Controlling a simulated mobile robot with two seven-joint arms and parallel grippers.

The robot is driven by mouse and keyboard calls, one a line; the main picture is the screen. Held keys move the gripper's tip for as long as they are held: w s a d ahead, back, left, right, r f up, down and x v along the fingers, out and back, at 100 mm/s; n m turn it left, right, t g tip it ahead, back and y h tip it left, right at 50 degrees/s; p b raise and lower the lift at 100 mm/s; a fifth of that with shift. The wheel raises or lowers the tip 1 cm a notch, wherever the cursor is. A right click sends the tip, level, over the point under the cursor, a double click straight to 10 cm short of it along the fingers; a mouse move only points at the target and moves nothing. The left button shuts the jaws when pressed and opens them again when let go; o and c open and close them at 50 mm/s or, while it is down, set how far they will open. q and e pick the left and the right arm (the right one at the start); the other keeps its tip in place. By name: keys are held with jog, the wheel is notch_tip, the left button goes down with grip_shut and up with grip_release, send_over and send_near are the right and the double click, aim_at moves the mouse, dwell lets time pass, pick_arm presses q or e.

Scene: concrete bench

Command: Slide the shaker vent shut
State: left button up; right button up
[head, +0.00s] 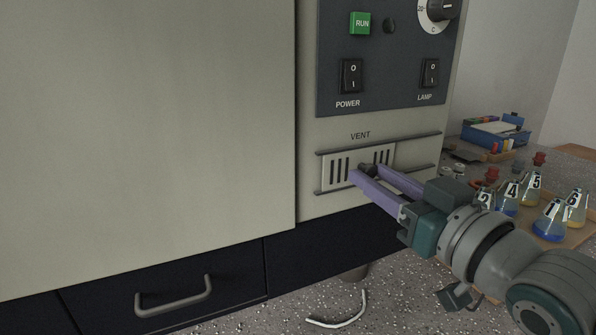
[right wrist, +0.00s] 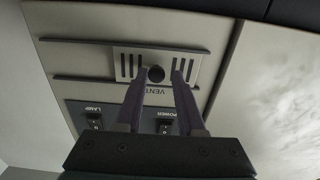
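The vent slider (head: 333,172) is a pale slotted plate between two dark horizontal rails under the VENT label, with a dark round knob (head: 368,169) at its middle. In the head view the plate sits toward the left end of the rails. My right gripper (head: 367,173) reaches in from the right with purple fingers at the knob. In the right wrist view the slotted plate (right wrist: 128,66) appears upside down, and the fingers (right wrist: 160,75) stand apart on either side of the knob (right wrist: 156,74). I cannot tell whether they touch it. My left gripper is not in view.
Above the vent is a dark panel (head: 390,98) with POWER and LAMP switches, a green RUN button and a dial. Flasks (head: 549,219) with numbers stand on a tray at the right. A blue box (head: 494,133) sits behind. A drawer handle (head: 174,297) sticks out below left.

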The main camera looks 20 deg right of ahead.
jog(key=o, duration=0.3)
jog(key=s, duration=1)
jog(key=shift+d+p, duration=0.35)
jog(key=shift+p, duration=0.05)
jog(key=shift+w, duration=0.1)
